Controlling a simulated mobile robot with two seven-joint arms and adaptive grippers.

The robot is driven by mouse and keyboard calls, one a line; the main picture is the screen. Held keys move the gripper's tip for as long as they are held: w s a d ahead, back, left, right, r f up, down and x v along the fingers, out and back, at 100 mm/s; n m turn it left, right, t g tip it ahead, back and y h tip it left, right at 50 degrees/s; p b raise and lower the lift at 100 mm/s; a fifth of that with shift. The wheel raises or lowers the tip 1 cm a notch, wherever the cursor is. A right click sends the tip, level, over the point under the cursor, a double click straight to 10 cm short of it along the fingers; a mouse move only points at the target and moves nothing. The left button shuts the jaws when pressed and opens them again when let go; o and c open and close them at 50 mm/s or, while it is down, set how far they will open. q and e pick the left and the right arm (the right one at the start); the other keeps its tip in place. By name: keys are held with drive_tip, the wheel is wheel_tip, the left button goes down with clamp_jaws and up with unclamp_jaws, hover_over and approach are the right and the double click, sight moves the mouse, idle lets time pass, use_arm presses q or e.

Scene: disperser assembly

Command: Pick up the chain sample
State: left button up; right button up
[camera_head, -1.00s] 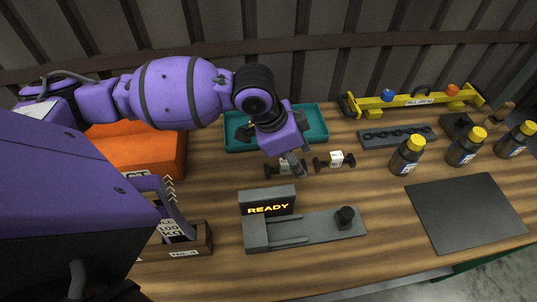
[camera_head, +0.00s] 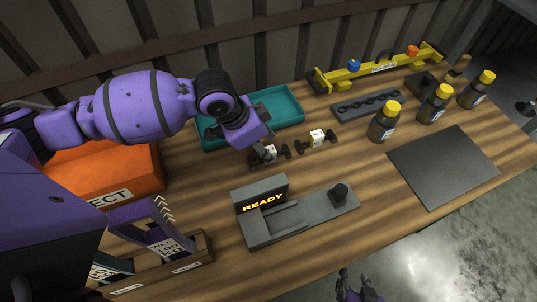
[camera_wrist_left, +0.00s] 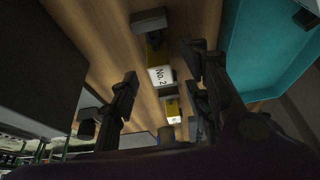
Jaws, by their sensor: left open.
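Two small samples with dark ends and white label blocks lie on the wooden table; I take these for the chain samples. The left sample (camera_head: 270,151) is partly hidden by my left gripper (camera_head: 262,157); the right sample (camera_head: 317,139) is clear. In the left wrist view a sample (camera_wrist_left: 160,75) labelled "No.2", with yellow parts and dark ends, shows between the open fingers of my left gripper (camera_wrist_left: 163,92). I cannot tell whether the fingers touch it. My right gripper (camera_head: 357,288) shows at the bottom edge, away from the table; its jaws are unclear.
A teal tray (camera_head: 290,100) stands behind the samples. A grey fixture (camera_head: 290,226) reading "READY" stands in front. An orange bin (camera_head: 120,178) and a wooden box (camera_head: 185,262) are at left. Yellow-capped bottles (camera_head: 384,123), a dark mat (camera_head: 445,165) and a yellow beam (camera_head: 378,68) are at right.

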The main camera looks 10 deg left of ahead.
use_arm(q)
drive_tip(key=shift+x, duration=1.05)
clamp_jaws()
drive_tip(key=shift+w+r, duration=0.1)
